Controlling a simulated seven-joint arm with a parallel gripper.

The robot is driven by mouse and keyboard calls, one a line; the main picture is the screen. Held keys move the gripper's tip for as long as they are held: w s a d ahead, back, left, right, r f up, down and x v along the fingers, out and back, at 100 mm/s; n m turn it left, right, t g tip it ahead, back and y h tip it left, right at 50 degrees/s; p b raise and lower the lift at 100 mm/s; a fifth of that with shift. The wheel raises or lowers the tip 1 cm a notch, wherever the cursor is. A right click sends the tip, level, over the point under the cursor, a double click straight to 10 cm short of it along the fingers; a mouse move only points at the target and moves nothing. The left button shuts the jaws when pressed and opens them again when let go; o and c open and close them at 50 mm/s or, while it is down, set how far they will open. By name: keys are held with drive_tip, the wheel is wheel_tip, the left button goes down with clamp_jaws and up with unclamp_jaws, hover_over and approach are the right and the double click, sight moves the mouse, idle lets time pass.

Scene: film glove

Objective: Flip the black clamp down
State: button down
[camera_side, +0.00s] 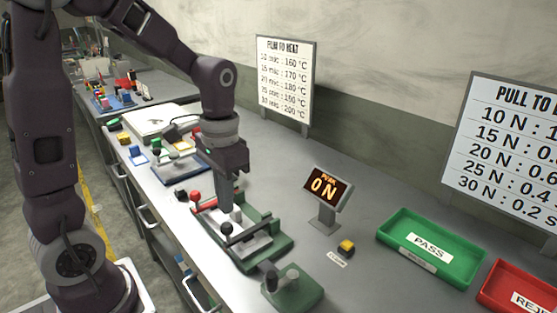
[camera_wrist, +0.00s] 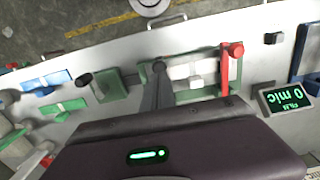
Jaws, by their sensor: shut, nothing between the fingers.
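The green fixture (camera_side: 274,246) stands on the bench with a pale plate inside it. The black clamp (camera_side: 226,229) shows a round black knob at the fixture's near side; in the wrist view its dark knob (camera_wrist: 158,67) is just beyond my fingertips. Whether its lever is raised or lowered is unclear. A red clamp (camera_side: 196,197) is at the fixture's other end, and its red lever (camera_wrist: 230,63) lies across that end in the wrist view. My gripper (camera_side: 236,208) points down over the fixture, shut and empty, close to the black knob. I cannot tell whether they touch.
A green block with a black knob (camera_side: 293,289) stands near the front. A display reading 0 N (camera_side: 327,188), a yellow button (camera_side: 346,246), a green PASS tray (camera_side: 430,245) and a red tray (camera_side: 520,288) are to the right. Bench between display and fixture is clear.

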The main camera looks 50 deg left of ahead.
drive_tip(key=shift+w, duration=0.1)
drive_tip(key=shift+w+f, duration=0.2)
drive_tip(key=shift+w, duration=0.45)
drive_tip(key=s+r, duration=0.6)
drive_tip(key=s, duration=0.3)
drive_tip(key=shift+s+r, duration=0.2)
drive_tip(key=shift+s, duration=0.15)
